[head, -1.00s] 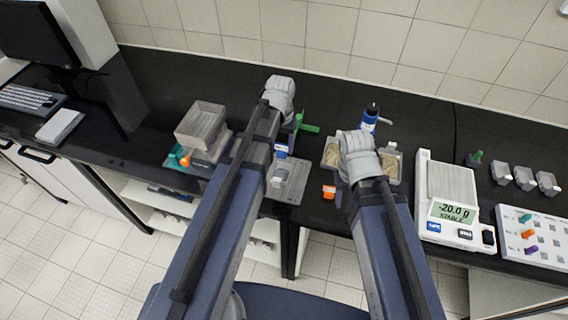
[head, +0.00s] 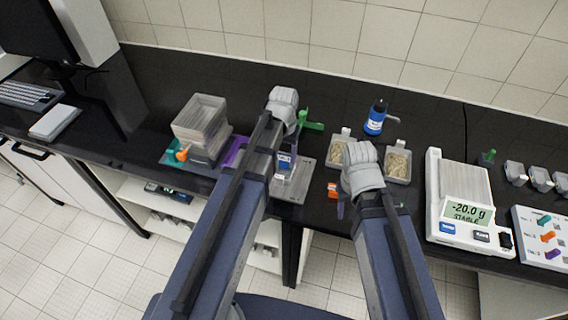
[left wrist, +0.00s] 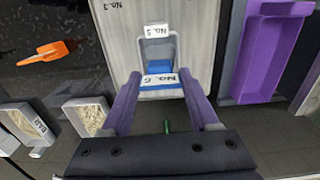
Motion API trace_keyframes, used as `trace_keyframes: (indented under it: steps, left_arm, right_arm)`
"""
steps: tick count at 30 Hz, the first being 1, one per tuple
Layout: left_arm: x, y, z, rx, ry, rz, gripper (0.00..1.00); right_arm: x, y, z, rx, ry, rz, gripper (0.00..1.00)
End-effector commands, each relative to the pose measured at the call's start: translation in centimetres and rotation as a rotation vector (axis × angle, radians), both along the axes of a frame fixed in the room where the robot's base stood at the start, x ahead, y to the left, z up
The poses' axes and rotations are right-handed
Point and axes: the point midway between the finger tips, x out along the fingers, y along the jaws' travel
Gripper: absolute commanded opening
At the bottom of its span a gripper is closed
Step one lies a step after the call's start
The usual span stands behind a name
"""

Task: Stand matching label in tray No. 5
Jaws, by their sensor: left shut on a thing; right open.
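Whether label and tray touch is unclear. In the head view my left arm largely hides the fingers. My right gripper (head: 342,208) is open and empty near the front edge, its fingers partly hidden.
A grey plate marked No. 3 (left wrist: 120,40) lies beneath. A purple piece (head: 235,152) and stacked clear boxes (head: 200,120) stand left. Two grain dishes (head: 397,166), a blue bottle (head: 375,118), an orange piece (head: 333,190) and a scale (head: 462,195) are right.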

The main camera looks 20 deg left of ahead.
Motion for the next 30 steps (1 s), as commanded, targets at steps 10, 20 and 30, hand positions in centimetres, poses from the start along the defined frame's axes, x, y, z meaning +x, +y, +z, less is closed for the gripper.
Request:
trace_keyframes:
  steps: [10, 20, 30]
  left_arm:
    - [0.0, 0.0, -2.7, 0.0, 0.0, 0.0, 0.01]
    - [0.0, 0.0, -3.1, 0.0, 0.0, 0.0, 0.65]
    - [0.0, 0.0, -3.0, 0.0, 0.0, 0.0, 0.91]
  right_arm:
    - [0.0, 0.0, -2.8, 0.0, 0.0, -0.001, 0.5]
    - [0.0, 0.0, -3.1, 0.0, 0.0, -0.001, 0.5]
    - [0.0, 0.0, -3.0, 0.0, 0.0, -0.001, 0.5]
